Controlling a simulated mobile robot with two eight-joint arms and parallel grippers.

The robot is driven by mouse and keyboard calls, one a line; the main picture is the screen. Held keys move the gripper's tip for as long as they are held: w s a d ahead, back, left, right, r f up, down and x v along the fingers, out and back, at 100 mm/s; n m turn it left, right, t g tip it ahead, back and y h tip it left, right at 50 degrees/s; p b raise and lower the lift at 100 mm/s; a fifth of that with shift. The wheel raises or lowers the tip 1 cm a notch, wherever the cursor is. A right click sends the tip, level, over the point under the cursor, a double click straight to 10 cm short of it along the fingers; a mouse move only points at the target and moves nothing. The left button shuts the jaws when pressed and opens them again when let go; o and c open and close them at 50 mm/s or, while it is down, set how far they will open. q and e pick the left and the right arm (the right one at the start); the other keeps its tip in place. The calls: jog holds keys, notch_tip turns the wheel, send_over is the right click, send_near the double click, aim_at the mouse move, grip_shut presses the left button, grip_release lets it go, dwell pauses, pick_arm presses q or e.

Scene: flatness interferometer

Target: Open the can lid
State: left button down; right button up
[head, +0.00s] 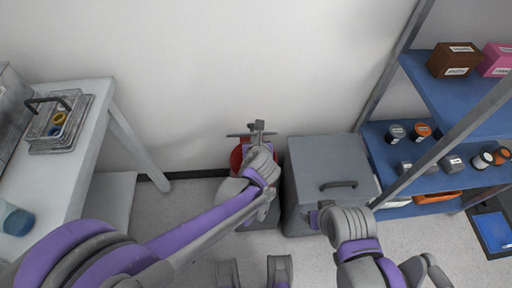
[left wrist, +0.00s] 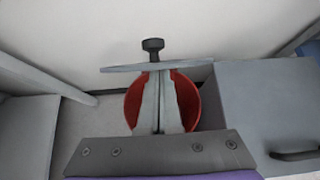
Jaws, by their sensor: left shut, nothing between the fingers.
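A red round can (head: 236,158) stands on the floor by the wall, left of a grey box. In the left wrist view, the red inside of the can (left wrist: 189,101) shows on both sides of my fingers. Its grey lid (left wrist: 188,64) is seen nearly edge-on at the far side, with a dark knob (left wrist: 153,45) on it. The lid also shows in the head view (head: 238,135). My left gripper (left wrist: 158,78) is shut and empty, its fingertips close to the lid; contact cannot be told. My right arm is at lower right, its fingers not discernible.
The grey box (head: 305,165) with a dark handle stands close on the right. Blue shelves (head: 445,95) with small jars and boxes are farther right. A white table (head: 85,125) with a tray (head: 70,142) is at left. Floor between table and can is clear.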

pick_arm(q)
jog(key=shift+g, duration=0.5)
jog(key=w+r, duration=0.1)
jog(key=w, duration=0.1)
jog(key=w+r, duration=0.1)
jog(key=w, duration=0.1)
jog(key=w+r, duration=0.1)
jog(key=shift+w, duration=0.4)
jog(key=shift+w+r, duration=0.2)
jog(key=shift+w, duration=0.55)
